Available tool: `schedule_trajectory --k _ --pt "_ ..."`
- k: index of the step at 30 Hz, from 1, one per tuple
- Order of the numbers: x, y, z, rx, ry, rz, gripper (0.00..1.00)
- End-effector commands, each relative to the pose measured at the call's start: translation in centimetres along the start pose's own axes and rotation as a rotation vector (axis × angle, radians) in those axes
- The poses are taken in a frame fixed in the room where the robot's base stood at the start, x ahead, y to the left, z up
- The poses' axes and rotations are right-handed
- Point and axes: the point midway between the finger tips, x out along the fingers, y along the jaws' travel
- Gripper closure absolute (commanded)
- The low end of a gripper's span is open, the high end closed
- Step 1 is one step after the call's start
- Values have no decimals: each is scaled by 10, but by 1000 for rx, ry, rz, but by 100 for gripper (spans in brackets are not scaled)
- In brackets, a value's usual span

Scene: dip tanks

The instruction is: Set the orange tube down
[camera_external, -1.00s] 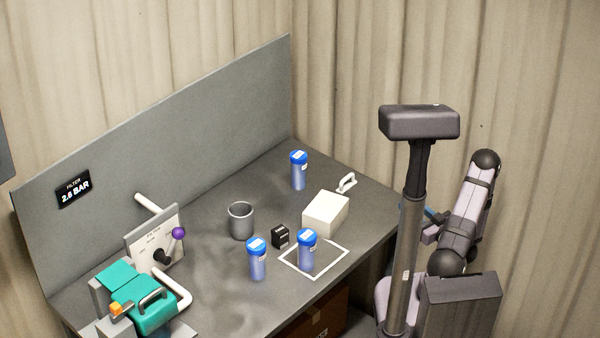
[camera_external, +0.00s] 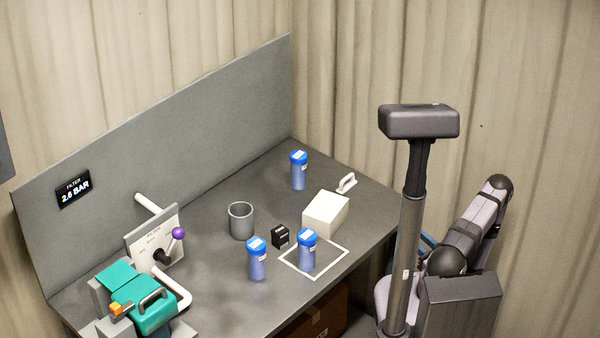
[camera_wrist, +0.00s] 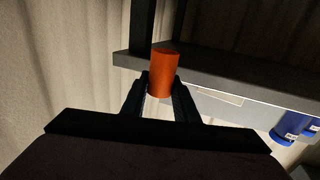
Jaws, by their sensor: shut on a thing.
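The orange tube (camera_wrist: 163,70) shows in the wrist view, where my gripper (camera_wrist: 160,90) is shut on it, one finger on each side. Its far end points away from the camera toward a dark frame edge. The tube does not show in the external view, and my gripper is hidden there behind my own column and arm, to the right of the bench. The wrist view does not show clearly whether the tube touches anything other than the fingers.
The grey bench (camera_external: 205,290) holds several blue-capped tubs, one in a white square outline (camera_external: 285,262). A white box (camera_external: 326,213), a grey cup (camera_external: 241,220), a small black box (camera_external: 280,237) and a teal-lidded device (camera_external: 150,312) also stand there. A dark ledge (camera_wrist: 225,82) crosses the wrist view.

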Motion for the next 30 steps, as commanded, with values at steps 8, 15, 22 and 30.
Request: schedule_trajectory --k 8,15,22,30 --pt "0 0 0 0 0 0 96" --pt "0 0 0 0 0 -1 96" --pt "2 1 -5 -3 1 -7 96" --pt "29 8 -52 -9 3 -79 96"
